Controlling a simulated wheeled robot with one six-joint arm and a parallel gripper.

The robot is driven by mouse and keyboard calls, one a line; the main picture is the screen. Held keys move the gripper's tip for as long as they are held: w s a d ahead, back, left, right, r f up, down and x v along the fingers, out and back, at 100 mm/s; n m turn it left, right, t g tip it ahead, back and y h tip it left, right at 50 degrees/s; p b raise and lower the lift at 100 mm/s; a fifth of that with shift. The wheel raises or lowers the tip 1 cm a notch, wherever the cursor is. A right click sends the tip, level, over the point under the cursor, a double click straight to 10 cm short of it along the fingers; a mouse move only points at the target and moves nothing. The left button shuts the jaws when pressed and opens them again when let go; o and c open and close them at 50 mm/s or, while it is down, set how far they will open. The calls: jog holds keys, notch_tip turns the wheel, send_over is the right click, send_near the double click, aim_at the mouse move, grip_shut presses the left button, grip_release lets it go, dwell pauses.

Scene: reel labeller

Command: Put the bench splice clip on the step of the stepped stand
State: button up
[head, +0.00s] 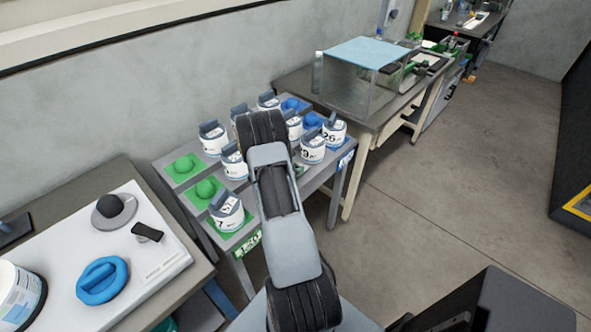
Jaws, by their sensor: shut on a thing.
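My arm (283,210) reaches up the middle of the head view and ends in a dark joint among the labelled containers. My gripper is hidden behind the arm, so neither its fingers nor anything in them shows. I cannot make out the bench splice clip. I cannot pick out a stepped stand for certain either.
A low grey table (336,193) holds several white numbered containers (227,212) on green and blue pads. A clear-sided box (345,88) stands behind. Floor (430,205) at right is clear.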

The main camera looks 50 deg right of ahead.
jog(key=shift+f, duration=0.15)
jog(key=o, duration=0.9)
